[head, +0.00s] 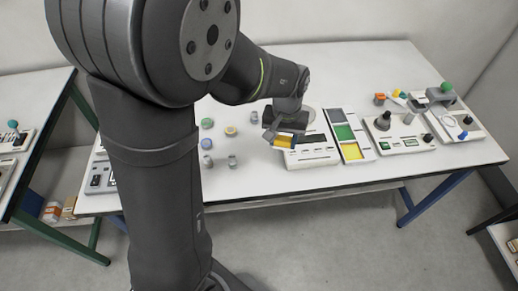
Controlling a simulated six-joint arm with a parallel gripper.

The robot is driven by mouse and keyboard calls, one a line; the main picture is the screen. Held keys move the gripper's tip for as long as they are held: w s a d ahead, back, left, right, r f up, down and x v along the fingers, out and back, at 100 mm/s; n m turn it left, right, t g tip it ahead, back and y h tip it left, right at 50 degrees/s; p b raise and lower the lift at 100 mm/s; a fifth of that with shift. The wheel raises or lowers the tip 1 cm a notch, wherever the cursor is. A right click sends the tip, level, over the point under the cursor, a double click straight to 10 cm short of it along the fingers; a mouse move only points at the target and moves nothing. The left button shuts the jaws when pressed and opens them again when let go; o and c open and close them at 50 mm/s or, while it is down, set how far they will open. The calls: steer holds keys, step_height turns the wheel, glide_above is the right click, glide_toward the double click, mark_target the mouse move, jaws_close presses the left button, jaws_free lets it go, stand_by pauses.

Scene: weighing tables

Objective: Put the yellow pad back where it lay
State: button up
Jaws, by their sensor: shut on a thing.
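My gripper (286,133) points down over the table and is shut on the yellow pad (282,141). The pad shows as a small yellow piece below the fingers, partly hidden by them. It is above or at the left edge of a white device (311,151) with dark slots; I cannot tell whether it touches it. Right of that device lies a white panel (336,119) with a dark grey, a green (344,132) and a yellow (352,151) field.
Several small round pieces, such as a green one (207,123) and a yellow one (230,130), stand left of my gripper. A white device with a dark knob (383,121) and more devices (460,128) fill the right. The table's front strip (250,185) is clear.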

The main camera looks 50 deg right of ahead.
steer(key=shift+s+f, duration=0.1)
steer(key=shift+s, duration=0.75)
glide_above(259, 150)
step_height(259, 150, down, 7)
steer(key=shift+r, duration=0.1)
steer(key=shift+f, duration=2.05)
steer(key=shift+f, duration=0.2)
steer(key=o, duration=1)
steer(key=shift+r, duration=0.1)
step_height(259, 150, up, 12)
steer(key=shift+r, duration=0.1)
